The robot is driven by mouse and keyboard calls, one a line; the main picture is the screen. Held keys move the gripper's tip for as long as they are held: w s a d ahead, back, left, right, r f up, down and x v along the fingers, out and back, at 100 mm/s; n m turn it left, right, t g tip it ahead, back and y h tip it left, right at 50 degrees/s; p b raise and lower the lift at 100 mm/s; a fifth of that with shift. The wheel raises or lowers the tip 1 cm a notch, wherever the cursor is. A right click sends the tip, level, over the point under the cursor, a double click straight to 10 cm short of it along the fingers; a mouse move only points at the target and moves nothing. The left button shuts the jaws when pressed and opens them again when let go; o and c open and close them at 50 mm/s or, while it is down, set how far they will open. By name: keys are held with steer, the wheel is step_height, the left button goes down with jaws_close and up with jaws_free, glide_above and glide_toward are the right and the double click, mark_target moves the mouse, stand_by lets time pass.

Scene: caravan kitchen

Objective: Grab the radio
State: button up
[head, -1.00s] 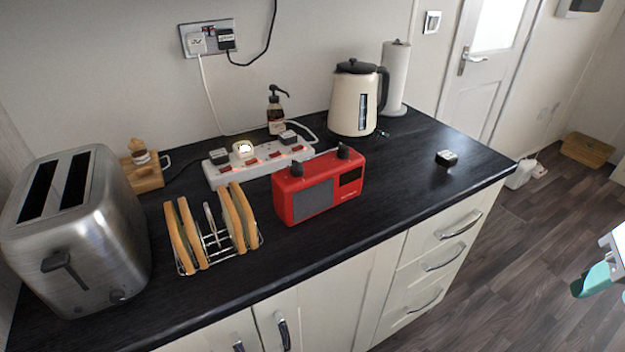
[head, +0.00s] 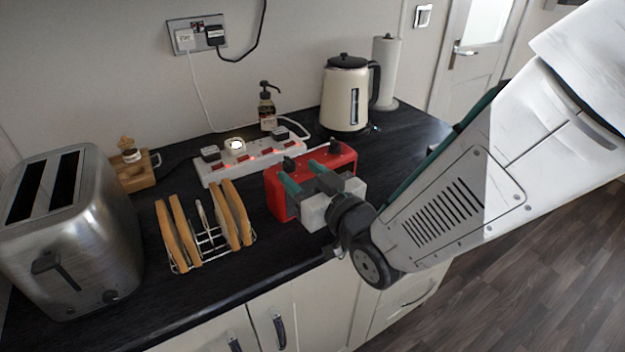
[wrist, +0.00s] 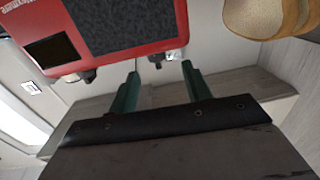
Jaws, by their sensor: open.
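The red radio (head: 275,198) stands on the dark worktop, partly hidden behind my gripper in the head view. My gripper (head: 303,177) is open, its two green fingers at the front and top of the radio. In the wrist view the picture is upside down; the radio (wrist: 135,28) fills the upper part with its speaker and display. The fingers of my gripper (wrist: 160,80) are apart, with nothing between them, and reach toward the radio's top edge and knobs. Whether they touch it I cannot tell.
A toast rack with bread (head: 180,232) stands left of the radio, by the steel toaster (head: 75,235). A white power strip (head: 245,163) with plugs lies behind the radio. The cream kettle (head: 345,95) and a soap bottle (head: 267,110) stand further back.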

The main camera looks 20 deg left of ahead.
mark_target(285, 156)
steer(key=shift+w+a, duration=0.1)
steer(key=shift+a, duration=0.35)
steer(key=x, duration=0.7)
steer(key=shift+w+d+r, duration=0.15)
steer(key=shift+w, duration=0.05)
steer(key=shift+c, duration=0.3)
jaws_close()
stand_by(0.5)
